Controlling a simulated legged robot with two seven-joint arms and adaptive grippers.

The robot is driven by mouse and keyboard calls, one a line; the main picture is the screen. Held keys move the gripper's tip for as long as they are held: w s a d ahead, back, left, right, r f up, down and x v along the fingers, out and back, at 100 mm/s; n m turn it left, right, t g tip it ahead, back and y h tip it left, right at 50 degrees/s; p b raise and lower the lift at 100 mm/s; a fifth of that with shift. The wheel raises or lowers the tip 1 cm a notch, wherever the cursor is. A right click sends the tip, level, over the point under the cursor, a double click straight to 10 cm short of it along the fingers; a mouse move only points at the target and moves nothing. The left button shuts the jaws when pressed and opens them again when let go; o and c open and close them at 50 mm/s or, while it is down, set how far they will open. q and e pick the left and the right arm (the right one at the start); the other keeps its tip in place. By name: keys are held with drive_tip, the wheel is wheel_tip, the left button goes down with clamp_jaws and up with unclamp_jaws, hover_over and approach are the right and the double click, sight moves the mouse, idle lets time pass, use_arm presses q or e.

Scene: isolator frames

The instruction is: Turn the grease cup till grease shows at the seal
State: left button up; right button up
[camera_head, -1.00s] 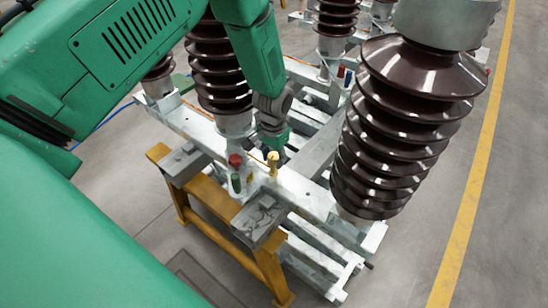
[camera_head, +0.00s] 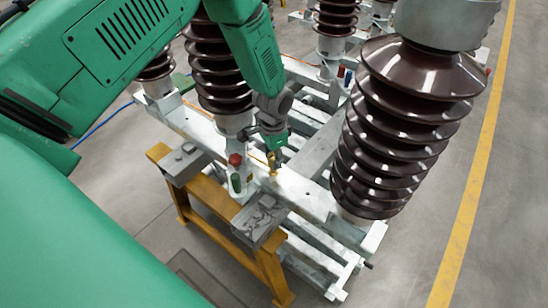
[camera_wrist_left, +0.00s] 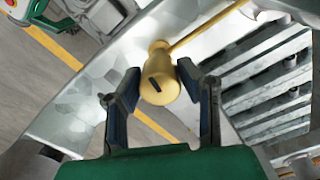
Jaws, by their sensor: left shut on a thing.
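The grease cup (camera_wrist_left: 158,84) is a brass-yellow knob with a dark slot-like mark on its face, seen close up in the left wrist view. My left gripper (camera_wrist_left: 158,76) has a finger on each side of it and is shut on it. In the head view the brass cup (camera_head: 273,173) stands on the pale metal frame, its top covered by the left gripper (camera_head: 273,158). A brass tube (camera_wrist_left: 208,30) runs from beside the cup to the upper right. I cannot make out the seal or any grease. My right gripper is not in view.
A red-capped part (camera_head: 235,160) stands on the frame just left of the cup. A large brown ribbed insulator (camera_head: 395,140) leans at the right, and another (camera_head: 217,75) rises behind. A yellow stand (camera_head: 225,205) supports the frame (camera_head: 310,200). The floor at right is clear.

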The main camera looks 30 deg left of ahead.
use_arm(q)
drive_tip(key=shift+w+r, duration=0.15)
drive_tip(key=o, duration=1)
drive_tip(key=shift+o, duration=0.7)
drive_tip(key=shift+r, duration=0.1)
wheel_tip(320, 180, up, 11)
drive_tip(key=shift+r, duration=0.2)
drive_tip(key=shift+a, duration=0.1)
